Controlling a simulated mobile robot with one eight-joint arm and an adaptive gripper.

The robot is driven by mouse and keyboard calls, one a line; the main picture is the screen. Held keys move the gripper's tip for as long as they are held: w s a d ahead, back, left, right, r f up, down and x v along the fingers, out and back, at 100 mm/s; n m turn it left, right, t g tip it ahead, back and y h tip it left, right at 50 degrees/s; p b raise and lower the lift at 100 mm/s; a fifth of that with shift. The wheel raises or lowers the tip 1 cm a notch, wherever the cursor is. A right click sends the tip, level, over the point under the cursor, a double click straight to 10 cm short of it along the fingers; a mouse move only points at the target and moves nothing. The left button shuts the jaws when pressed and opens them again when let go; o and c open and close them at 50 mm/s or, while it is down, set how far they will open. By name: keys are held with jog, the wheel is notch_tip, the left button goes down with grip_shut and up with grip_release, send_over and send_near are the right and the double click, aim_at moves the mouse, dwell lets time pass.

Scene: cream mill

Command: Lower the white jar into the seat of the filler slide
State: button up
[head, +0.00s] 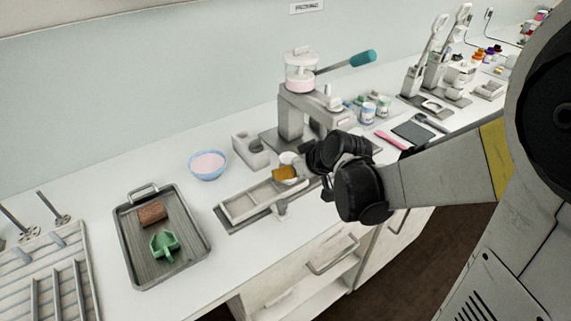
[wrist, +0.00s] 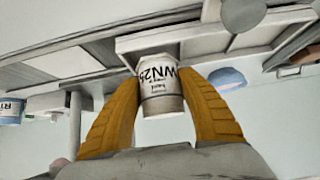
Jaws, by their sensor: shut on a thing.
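The white jar (wrist: 160,100) with dark lettering stands between my gripper's two orange fingers (wrist: 163,82) in the wrist view. My gripper is shut on it, one finger on each side. The lettering is upside down in this view. The jar's base is close to a pale block of the filler slide (wrist: 128,44); I cannot tell whether it touches or sits in the seat. In the head view my gripper (head: 285,173) is over the right end of the long, pale filler slide (head: 232,217).
The filler (head: 291,112) with a teal-handled lever stands behind my gripper. A blue bowl (head: 207,173) of pink cream and a grey block (head: 243,148) are nearby. A metal tray (head: 128,240) holds a brown block and a green piece. Small jars (head: 368,112) stand at the right.

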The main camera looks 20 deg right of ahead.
jog(key=shift+f, duration=0.15)
jog(key=shift+f+b, duration=0.45)
jog(key=shift+b, duration=0.1)
jog(key=shift+f+b, duration=0.3)
dwell(0.8)
jog(key=o, duration=0.9)
notch_tip(320, 180, up, 6)
jog(key=p, duration=0.5)
jog(key=shift+r, duration=0.1)
